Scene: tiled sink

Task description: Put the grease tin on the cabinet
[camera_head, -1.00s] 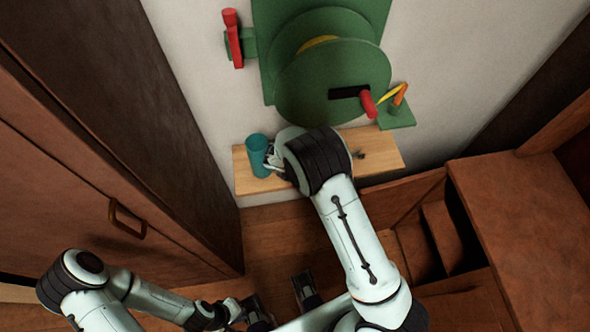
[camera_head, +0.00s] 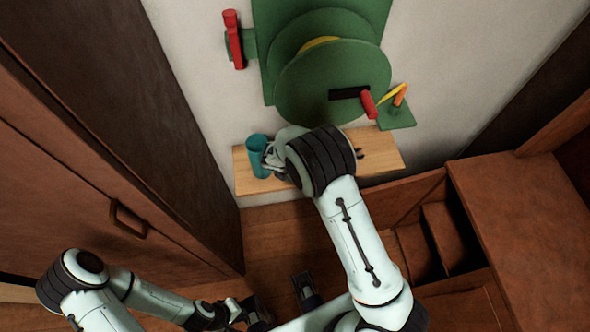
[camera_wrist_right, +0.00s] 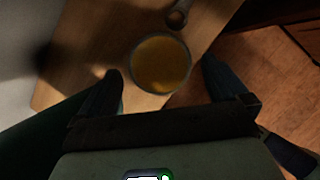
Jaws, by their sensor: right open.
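The grease tin appears to be the teal cup (camera_head: 257,150) standing upright at the left end of the light wooden shelf (camera_head: 375,150). In the right wrist view the tin (camera_wrist_right: 160,63) is seen from above as a round rim with yellow-orange inside. My right gripper (camera_wrist_right: 161,70) is open, with its fingers on either side of the tin; contact cannot be told. In the head view my right gripper (camera_head: 273,160) is beside the tin, partly hidden by my wrist. My left gripper (camera_head: 280,298) is open and empty, low at the bottom. A brown wooden cabinet (camera_head: 525,215) stands at the right.
A green wall device (camera_head: 310,90) with red handles is above the shelf. A tall brown cabinet (camera_head: 70,190) with a handle is at the left. An open compartment (camera_head: 415,245) lies beside the right cabinet, whose top looks clear.

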